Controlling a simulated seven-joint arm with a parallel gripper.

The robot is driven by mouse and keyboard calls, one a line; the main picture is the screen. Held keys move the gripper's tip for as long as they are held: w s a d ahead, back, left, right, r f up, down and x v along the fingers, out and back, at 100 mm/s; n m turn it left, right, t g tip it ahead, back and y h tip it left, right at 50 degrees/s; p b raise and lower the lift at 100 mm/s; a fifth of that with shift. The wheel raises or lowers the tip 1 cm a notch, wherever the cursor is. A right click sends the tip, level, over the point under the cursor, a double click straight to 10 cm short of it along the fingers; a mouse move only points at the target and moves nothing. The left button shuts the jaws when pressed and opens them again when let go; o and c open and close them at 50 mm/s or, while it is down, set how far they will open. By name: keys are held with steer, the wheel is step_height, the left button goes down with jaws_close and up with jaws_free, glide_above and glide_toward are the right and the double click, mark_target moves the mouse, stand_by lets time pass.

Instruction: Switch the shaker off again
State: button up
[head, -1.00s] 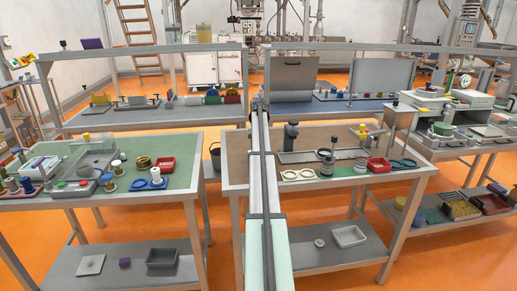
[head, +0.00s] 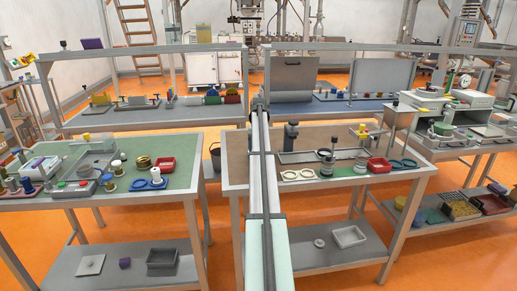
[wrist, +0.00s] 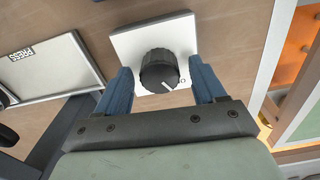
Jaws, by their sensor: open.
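A black ribbed knob (wrist: 158,71) sits on a white square plate (wrist: 127,45) in the wrist view. It has a pale pointer line on its face, near the lower right. A small round mark shows on the plate to the right of the knob. My gripper (wrist: 160,74) is open, with one blue finger to the left of the knob and one to the right. A gap shows on each side, and I cannot tell how deep the fingers reach along the knob. I cannot pick out the shaker's moving part with certainty in either view.
A framed pale panel marked PRESS (wrist: 50,70) lies left of my gripper in the wrist view. A green-topped bench (head: 195,150) stands at left.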

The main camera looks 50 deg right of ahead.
step_height(320, 180, up, 14)
stand_by(0.6)
steer(key=shift+f, duration=0.1)
stand_by(0.4)
